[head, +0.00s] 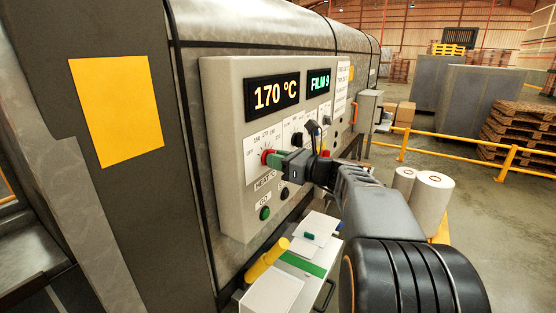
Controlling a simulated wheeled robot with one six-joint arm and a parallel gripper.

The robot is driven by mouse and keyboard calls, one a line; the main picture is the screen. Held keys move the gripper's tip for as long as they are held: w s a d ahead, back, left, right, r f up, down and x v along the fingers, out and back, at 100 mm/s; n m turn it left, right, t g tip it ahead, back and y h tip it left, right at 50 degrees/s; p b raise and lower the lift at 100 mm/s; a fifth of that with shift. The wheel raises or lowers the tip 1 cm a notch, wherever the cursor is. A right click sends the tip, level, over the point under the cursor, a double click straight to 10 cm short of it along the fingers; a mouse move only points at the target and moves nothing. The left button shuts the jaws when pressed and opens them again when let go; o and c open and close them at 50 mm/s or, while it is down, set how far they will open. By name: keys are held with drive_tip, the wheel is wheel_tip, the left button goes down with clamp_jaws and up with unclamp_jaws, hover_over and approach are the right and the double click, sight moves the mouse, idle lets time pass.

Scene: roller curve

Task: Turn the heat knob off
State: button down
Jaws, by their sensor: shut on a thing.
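The heat knob (267,157) is red and sits on a white dial plate above a label that reads HEAT °C, on the pale control panel (225,95). My gripper (276,159) reaches in from the right and is shut on the heat knob, covering part of it. The dial plate has OFF at its left and temperature marks around the top. The knob's pointer is too small to read. The orange display (275,93) above reads 170 °C.
A green button (264,213) marked GO is below the knob. A green display (320,84) and more knobs are to the right. A cart (277,290) with papers and a yellow-handled tool stands below the panel. White rolls (431,201) and a yellow rail (470,142) are farther right.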

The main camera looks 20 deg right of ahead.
drive_tip(key=shift+f+b, duration=0.1)
drive_tip(key=shift+b, duration=0.25)
drive_tip(key=shift+n+b, duration=5.9)
drive_tip(key=shift+b, duration=0.55)
drive_tip(key=c, duration=1.1)
unclamp_jaws()
drive_tip(key=b+v, duration=0.1)
drive_tip(key=v, duration=1.2)
drive_tip(key=shift+s+d+b, duration=0.15)
drive_tip(key=shift+s+b, duration=0.15)
drive_tip(key=shift+s, duration=0.1)
